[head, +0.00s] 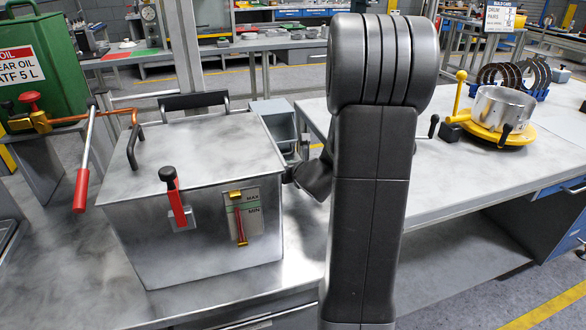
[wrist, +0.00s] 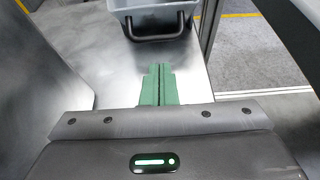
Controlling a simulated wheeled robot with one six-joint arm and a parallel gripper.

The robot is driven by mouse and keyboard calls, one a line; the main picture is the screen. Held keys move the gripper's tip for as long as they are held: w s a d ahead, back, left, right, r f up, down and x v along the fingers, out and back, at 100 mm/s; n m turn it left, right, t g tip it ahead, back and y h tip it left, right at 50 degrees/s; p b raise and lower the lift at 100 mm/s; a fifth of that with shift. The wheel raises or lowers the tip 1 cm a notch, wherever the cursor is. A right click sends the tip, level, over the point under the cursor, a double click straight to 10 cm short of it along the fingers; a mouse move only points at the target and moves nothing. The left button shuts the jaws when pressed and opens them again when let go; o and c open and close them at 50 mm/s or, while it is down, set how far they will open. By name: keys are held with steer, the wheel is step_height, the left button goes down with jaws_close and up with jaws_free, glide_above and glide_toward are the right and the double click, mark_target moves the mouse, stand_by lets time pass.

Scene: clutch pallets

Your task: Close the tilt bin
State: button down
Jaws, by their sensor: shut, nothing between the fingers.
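The tilt bin is a light grey bin with a black handle on its front; it shows at the top of the wrist view (wrist: 122,14), cut off by the frame edge. In the head view a grey bin (head: 272,106) stands behind the big metal tank, partly covered, with its open inside showing. My gripper (wrist: 158,70) shows in the wrist view with its green fingers together and empty. The fingertips point toward the bin's handle and stay apart from it, with bare metal surface between. In the head view my arm hides the gripper.
The big metal tank (head: 205,145) with a red-handled lever stands on the bench at left. A green oil can (head: 45,60) stands behind it. On the right, a white-topped bench (head: 450,165) carries a metal drum (head: 498,110) on a yellow base. Grey floor shows beside the bench.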

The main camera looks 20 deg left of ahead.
steer(key=shift+x, duration=2.6)
steer(key=shift+r+p, duration=0.2)
steer(key=shift+p, duration=0.15)
steer(key=shift+r+p, duration=0.25)
steer(key=shift+p, duration=0.55)
steer(key=shift+g+p, duration=0.3)
steer(key=shift+p, duration=0.3)
